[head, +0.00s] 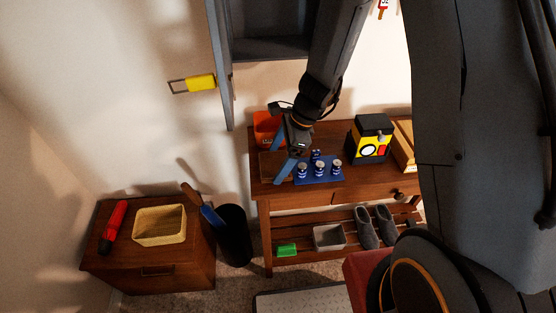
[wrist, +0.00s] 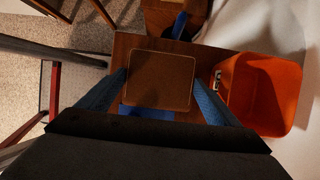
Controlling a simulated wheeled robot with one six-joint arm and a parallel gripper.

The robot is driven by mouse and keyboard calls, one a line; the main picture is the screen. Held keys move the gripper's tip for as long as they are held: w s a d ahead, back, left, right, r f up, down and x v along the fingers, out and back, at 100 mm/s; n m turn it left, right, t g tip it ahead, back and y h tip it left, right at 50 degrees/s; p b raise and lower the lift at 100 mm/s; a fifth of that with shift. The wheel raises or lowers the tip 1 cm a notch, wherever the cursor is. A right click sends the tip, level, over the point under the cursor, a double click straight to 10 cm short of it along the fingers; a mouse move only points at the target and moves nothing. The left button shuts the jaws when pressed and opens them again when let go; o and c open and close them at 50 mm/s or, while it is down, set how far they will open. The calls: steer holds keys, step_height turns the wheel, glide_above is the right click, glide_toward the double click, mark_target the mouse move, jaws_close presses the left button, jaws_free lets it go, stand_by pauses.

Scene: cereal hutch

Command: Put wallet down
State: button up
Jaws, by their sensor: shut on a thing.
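The wallet is a flat brown rectangle with a paler edge (wrist: 160,80). In the wrist view it lies between the two blue fingers of my gripper (wrist: 160,90), which is shut on its sides. In the head view my gripper (head: 276,168) is over the left end of the wooden hutch table (head: 300,200). The wallet shows there as a brown patch (head: 268,165) by the fingers. I cannot tell whether it touches the tabletop or hangs just above it.
An orange bin (head: 265,126) stands behind my gripper and also shows in the wrist view (wrist: 262,95). A blue mat (head: 333,178) with several small cans is close on the right. A yellow-black box (head: 371,140) stands farther right. A dark bin (head: 234,235) stands left of the table.

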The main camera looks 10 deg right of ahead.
steer(key=shift+f, duration=0.3)
steer(key=shift+f, duration=0.1)
steer(key=o, duration=0.7)
steer(key=shift+f, duration=0.1)
steer(key=shift+o, duration=1.4)
